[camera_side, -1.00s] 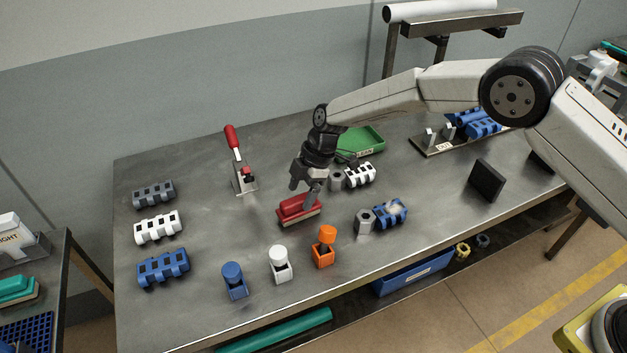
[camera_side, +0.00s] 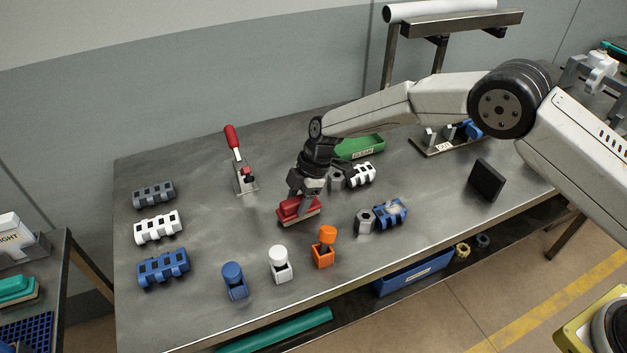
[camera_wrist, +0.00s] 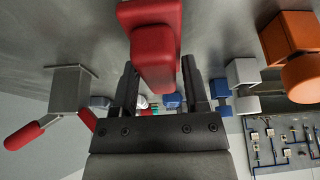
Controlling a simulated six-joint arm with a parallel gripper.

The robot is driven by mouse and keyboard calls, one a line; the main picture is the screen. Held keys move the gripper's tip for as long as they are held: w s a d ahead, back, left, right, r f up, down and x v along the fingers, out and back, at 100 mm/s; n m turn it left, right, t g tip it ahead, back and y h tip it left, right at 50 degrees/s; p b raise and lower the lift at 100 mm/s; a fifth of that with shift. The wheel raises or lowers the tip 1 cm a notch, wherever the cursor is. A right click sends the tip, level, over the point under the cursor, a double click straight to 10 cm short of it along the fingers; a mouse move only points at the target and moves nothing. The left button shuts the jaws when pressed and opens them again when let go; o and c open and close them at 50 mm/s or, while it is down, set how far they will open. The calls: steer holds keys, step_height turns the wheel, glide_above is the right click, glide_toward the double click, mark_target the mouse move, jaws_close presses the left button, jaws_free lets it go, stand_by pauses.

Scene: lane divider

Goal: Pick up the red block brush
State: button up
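The red block brush (camera_side: 290,209) has a red block on a pale bristle base and rests on the metal table. In the wrist view its red block (camera_wrist: 152,45) lies ahead of and between the two fingers. My gripper (camera_side: 302,206) is down at the brush, with one finger showing in front of the block in the side view. In the wrist view my gripper (camera_wrist: 160,75) is open, with narrow gaps beside the block. The far finger is hidden in the side view.
An orange holder (camera_side: 323,252), a white one (camera_side: 280,266) and a blue one (camera_side: 234,283) stand along the front. A red-handled clamp (camera_side: 240,165) stands behind left.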

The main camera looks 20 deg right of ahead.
mark_target(294, 202)
jaws_close()
steer(key=shift+r, duration=0.1)
steer(key=shift+r, duration=1.5)
steer(key=shift+s+r, duration=0.2)
steer(key=shift+r, duration=0.05)
steer(key=s+d+r, duration=0.2)
steer(key=s+r, duration=0.2)
steer(key=s, duration=0.2)
steer(key=s+d+r, duration=0.3)
steer(key=s+r, duration=0.2)
steer(key=s, duration=0.1)
steer(key=shift+s+d+r, duration=0.15)
steer(key=shift+s+d, duration=0.05)
steer(key=shift+d, duration=0.05)
